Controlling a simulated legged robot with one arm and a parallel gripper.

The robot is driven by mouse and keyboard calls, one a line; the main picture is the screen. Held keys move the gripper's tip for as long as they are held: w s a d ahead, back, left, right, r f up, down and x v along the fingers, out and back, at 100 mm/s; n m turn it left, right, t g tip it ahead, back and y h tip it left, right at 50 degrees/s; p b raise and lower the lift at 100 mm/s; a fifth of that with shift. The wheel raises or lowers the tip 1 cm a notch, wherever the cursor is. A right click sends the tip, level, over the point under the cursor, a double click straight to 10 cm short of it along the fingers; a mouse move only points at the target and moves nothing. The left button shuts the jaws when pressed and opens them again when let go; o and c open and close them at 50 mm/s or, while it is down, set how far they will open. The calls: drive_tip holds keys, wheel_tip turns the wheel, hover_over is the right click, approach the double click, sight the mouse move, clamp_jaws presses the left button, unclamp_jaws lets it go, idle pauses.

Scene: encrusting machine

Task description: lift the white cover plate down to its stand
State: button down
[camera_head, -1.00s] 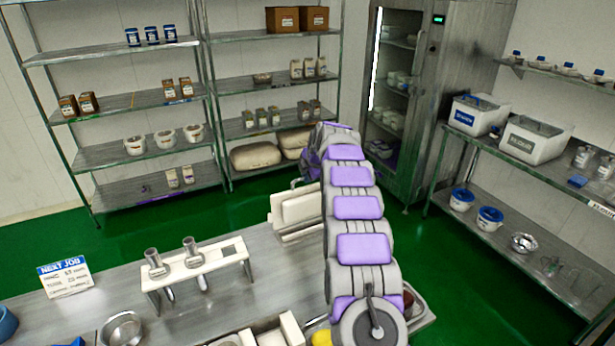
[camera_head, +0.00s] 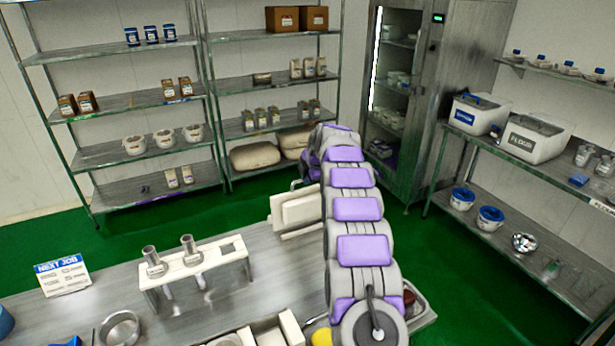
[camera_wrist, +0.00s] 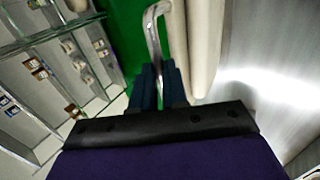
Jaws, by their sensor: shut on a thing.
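The white cover plate (camera_head: 300,209) stands upright at the far edge of the steel table, partly hidden by my arm in the head view. In the wrist view its pale edge (camera_wrist: 198,45) runs down beside a bent metal handle (camera_wrist: 153,30). My gripper (camera_wrist: 160,85) is shut on this handle, with its dark blue fingers close together. In the head view my gripper is hidden behind my arm. White parts show around the plate's lower edge, but I cannot tell which belong to its stand or whether the plate touches it.
A white rack (camera_head: 194,262) with two metal nozzles stands on the steel table (camera_head: 262,265). A job sign (camera_head: 63,276) and a metal bowl (camera_head: 120,328) are to its left. White boxes (camera_head: 268,332) lie at the front. Shelves (camera_head: 135,102) stand beyond the green floor.

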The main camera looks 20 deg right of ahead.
sight(306, 188)
drive_tip(key=shift+f, duration=0.15)
idle(0.4)
drive_tip(key=shift+f+b, duration=1.25)
drive_tip(key=shift+f, duration=0.5)
drive_tip(key=c, duration=0.9)
unclamp_jaws()
drive_tip(key=shift+o, duration=0.2)
drive_tip(key=shift+s, duration=0.1)
drive_tip(key=b+v, duration=0.1)
drive_tip(key=v, duration=0.6)
drive_tip(key=shift+r+b, duration=0.15)
drive_tip(key=shift+b, duration=0.2)
drive_tip(key=shift+s, duration=0.1)
